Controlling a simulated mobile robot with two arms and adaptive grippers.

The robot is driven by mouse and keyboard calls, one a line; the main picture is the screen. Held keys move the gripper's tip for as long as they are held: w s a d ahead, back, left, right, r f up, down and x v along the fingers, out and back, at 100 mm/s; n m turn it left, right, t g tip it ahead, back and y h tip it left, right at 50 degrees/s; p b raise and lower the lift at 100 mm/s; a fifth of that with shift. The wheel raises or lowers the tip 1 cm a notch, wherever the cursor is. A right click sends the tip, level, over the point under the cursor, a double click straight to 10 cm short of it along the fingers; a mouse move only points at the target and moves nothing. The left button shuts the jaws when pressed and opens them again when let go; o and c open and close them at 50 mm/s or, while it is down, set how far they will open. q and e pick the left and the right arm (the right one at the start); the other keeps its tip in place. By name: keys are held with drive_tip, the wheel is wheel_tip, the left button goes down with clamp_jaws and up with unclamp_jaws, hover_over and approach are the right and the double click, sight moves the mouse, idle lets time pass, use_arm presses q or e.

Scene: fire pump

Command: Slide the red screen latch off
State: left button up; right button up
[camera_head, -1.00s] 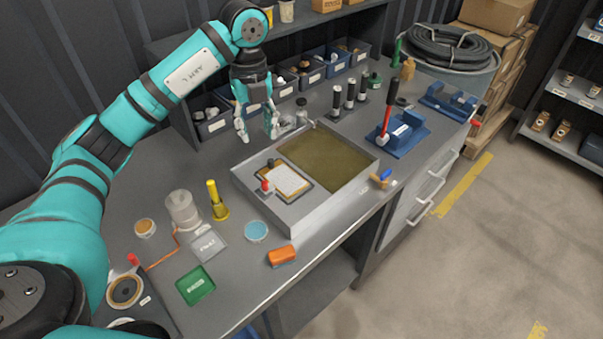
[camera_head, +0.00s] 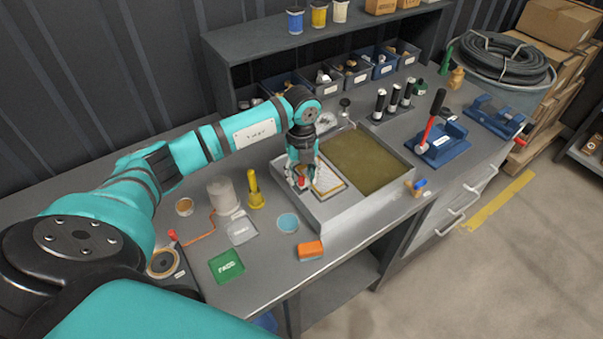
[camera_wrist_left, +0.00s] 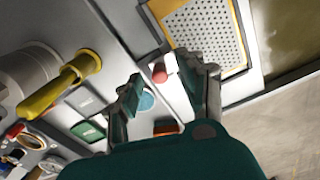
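The red screen latch (camera_head: 301,183) sits at the near left end of the perforated screen (camera_head: 330,181), on the grey tray's left part. In the left wrist view the latch (camera_wrist_left: 159,73) has a red end and a white part, beside the yellow-framed screen (camera_wrist_left: 203,33). My left gripper (camera_head: 301,176) points down over the latch and partly covers it in the head view. In the left wrist view its fingers (camera_wrist_left: 160,80) are apart, and the latch appears between them. I cannot tell whether a finger touches it. My right gripper is not in view.
The tray (camera_head: 345,214) also holds a murky, olive-coloured pool (camera_head: 368,160). A yellow pin-like part (camera_head: 255,190), a blue disc (camera_head: 288,222), an orange block (camera_head: 310,251) and a green plate (camera_head: 226,266) lie left of and in front of it. Bins (camera_head: 352,78) stand behind.

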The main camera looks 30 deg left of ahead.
use_arm(q)
drive_tip(key=shift+f, duration=0.6)
clamp_jaws()
